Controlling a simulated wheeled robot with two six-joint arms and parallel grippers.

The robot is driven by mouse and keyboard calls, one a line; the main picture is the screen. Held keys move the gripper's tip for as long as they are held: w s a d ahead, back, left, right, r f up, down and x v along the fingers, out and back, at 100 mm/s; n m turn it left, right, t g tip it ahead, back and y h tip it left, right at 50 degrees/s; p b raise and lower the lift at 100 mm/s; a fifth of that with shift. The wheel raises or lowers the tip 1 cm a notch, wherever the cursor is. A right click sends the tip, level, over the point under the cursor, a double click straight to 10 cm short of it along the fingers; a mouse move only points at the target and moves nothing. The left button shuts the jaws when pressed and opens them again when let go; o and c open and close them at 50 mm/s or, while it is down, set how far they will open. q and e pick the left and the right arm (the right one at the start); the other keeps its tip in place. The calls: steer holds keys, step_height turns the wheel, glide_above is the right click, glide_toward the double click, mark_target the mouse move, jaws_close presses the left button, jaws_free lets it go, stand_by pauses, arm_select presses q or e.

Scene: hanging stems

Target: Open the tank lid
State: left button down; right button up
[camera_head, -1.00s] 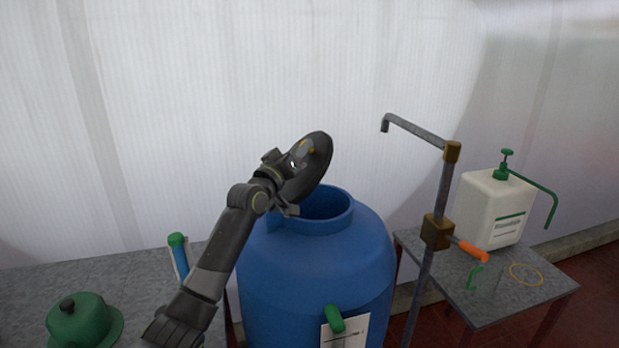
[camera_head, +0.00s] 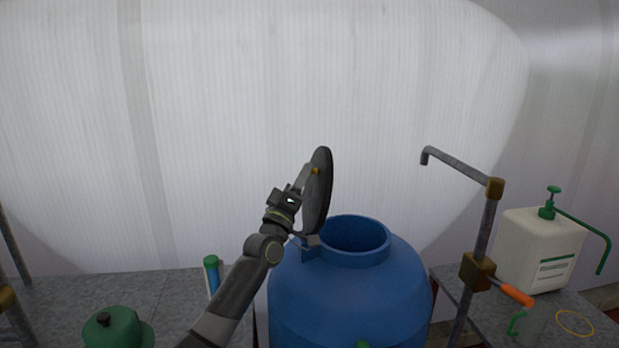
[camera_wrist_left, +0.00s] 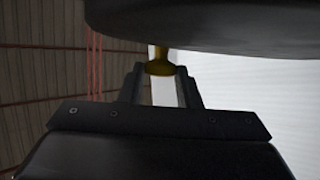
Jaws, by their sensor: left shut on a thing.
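The blue tank (camera_head: 350,290) stands in the middle, and its round mouth (camera_head: 356,234) is uncovered. The dark round lid (camera_head: 319,192) stands nearly upright at the left edge of the mouth, seen almost edge-on. My left gripper (camera_head: 310,172) is at the lid's left face, shut on its small brass knob. In the left wrist view the brass knob (camera_wrist_left: 160,66) sits between the fingers, and the dark underside or face of the lid (camera_wrist_left: 210,22) fills the top. My right gripper is not in view.
A tap pipe (camera_head: 482,235) with an orange handle (camera_head: 515,294) stands right of the tank. A green domed thing (camera_head: 117,328) and a blue tube with a green cap (camera_head: 211,272) are at left.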

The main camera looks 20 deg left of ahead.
arm_select(q)
steer(key=shift+s+a+f+n+t+y, duration=0.1)
steer(key=shift+s+a+n+t+y, duration=0.15)
steer(key=shift+s+a+n+y, duration=0.4)
steer(key=shift+s+a+f+n+t+y, duration=0.15)
steer(key=shift+s+a+n+t+y, duration=0.15)
steer(key=shift+a+n+y, duration=0.6)
steer(key=shift+s+a+f+n+t+y, duration=0.1)
steer(key=shift+s+a+n+t+y, duration=0.25)
steer(key=shift+n+y, duration=0.6)
steer(key=shift+a, duration=0.1)
steer(key=c, duration=1.1)
jaws_free()
steer(key=shift+f, duration=0.1)
steer(key=b+v, duration=0.5)
steer(key=v, duration=1.2)
steer(key=shift+s+a, duration=0.1)
steer(key=shift+s, duration=0.25)
